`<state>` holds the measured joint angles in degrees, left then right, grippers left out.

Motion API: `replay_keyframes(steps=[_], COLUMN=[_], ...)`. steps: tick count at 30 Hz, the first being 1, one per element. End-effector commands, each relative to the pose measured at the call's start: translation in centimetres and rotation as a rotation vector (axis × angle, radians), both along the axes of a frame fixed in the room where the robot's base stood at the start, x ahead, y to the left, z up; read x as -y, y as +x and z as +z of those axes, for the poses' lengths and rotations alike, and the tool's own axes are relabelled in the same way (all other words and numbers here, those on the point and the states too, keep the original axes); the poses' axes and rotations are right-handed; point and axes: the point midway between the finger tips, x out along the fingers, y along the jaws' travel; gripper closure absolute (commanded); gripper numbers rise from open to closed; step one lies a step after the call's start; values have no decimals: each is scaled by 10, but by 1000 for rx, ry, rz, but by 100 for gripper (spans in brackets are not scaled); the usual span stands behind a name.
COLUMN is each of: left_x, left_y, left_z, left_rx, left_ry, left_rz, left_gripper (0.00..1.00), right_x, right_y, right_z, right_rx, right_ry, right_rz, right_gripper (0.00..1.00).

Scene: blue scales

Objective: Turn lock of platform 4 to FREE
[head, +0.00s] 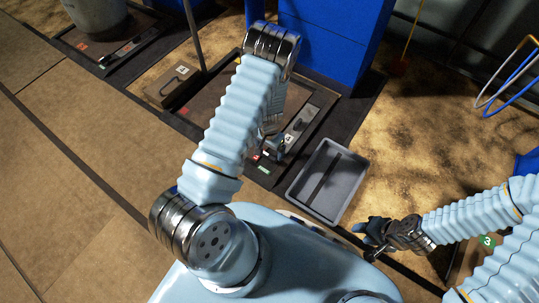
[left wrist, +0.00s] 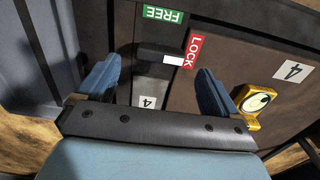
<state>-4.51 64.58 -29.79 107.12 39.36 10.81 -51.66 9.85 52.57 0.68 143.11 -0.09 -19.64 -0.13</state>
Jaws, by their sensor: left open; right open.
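Platform 4 (left wrist: 235,45) is a dark brown plate with white "4" labels, seen close in the left wrist view. Its lock is a dark lever (left wrist: 153,53) with a white tip, on a grey strip (left wrist: 152,90). The white tip points at the red LOCK label (left wrist: 193,50); the green FREE label (left wrist: 162,14) is above. My left gripper (left wrist: 157,70) is open, its two blue fingers on either side of the lever, with no contact visible. In the head view my left gripper (head: 270,143) is partly hidden by my arm. My right gripper (head: 368,238) is open and empty, away from the platform.
In the head view a grey tray (head: 345,185) lies right of the platform. A blue block (head: 335,35) stands behind, a brown box (head: 174,82) lies left. Hoops (head: 510,75) are far right.

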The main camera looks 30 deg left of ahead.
Motion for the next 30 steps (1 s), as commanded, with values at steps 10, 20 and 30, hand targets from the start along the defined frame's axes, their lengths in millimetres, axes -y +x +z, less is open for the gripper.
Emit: replay_keyframes(steps=[10, 20, 30], left_x=[0, 0, 0], left_y=[0, 0, 0], left_z=[-42, -43, -43], left_rx=[0, 1, 0], left_ry=[0, 0, 0], left_rz=[0, 0, 0], left_gripper=[6, 13, 62], right_x=[0, 0, 0], right_y=[0, 0, 0], right_z=[-10, -10, -10], right_rx=[2, 2, 2], right_ry=[1, 1, 1], right_rz=[-2, -1, -1], right_gripper=[57, 57, 57])
